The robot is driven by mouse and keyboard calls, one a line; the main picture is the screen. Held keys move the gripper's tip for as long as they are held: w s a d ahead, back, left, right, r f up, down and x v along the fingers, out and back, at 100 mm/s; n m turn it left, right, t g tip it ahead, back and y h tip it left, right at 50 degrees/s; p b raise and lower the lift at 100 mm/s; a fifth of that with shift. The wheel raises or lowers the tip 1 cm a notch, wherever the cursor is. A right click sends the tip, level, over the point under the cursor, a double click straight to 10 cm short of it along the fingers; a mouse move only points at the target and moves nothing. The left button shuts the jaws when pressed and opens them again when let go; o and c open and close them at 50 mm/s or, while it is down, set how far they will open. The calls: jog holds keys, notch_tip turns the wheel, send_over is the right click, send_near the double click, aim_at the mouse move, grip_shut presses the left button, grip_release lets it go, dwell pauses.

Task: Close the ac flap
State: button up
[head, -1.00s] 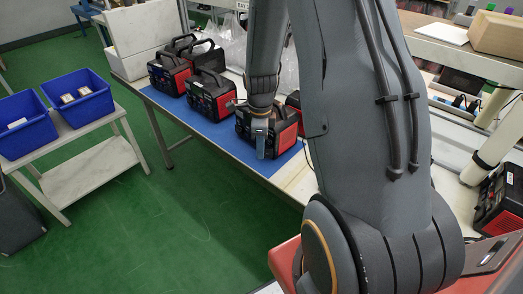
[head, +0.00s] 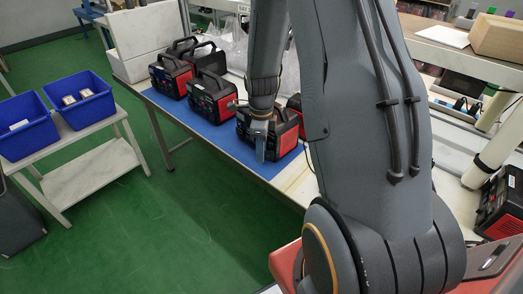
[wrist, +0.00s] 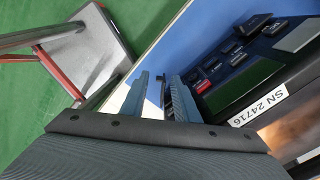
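The power station (head: 285,143) is a black unit with red sides and a top handle, on the blue mat. My gripper (head: 260,145) is down at its front face in the head view. In the wrist view the station's panel (wrist: 235,75) has several buttons and a label reading SN 24716. My gripper (wrist: 158,82) shows there as two grey-blue fingers with a gap between them. A thin dark piece (wrist: 164,90), perhaps the ac flap, shows in the gap. I cannot tell whether a finger touches it. The ac flap is not clear in the head view.
Several similar power stations (head: 209,97) stand farther along the blue mat (head: 180,106). A white cart (head: 88,170) with blue bins (head: 82,100) stands to the left on green floor. Another station (head: 500,205) is at the right edge, near white posts.

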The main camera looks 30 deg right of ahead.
jog(key=shift+r+b, duration=0.8)
jog(key=shift+r, duration=3.1)
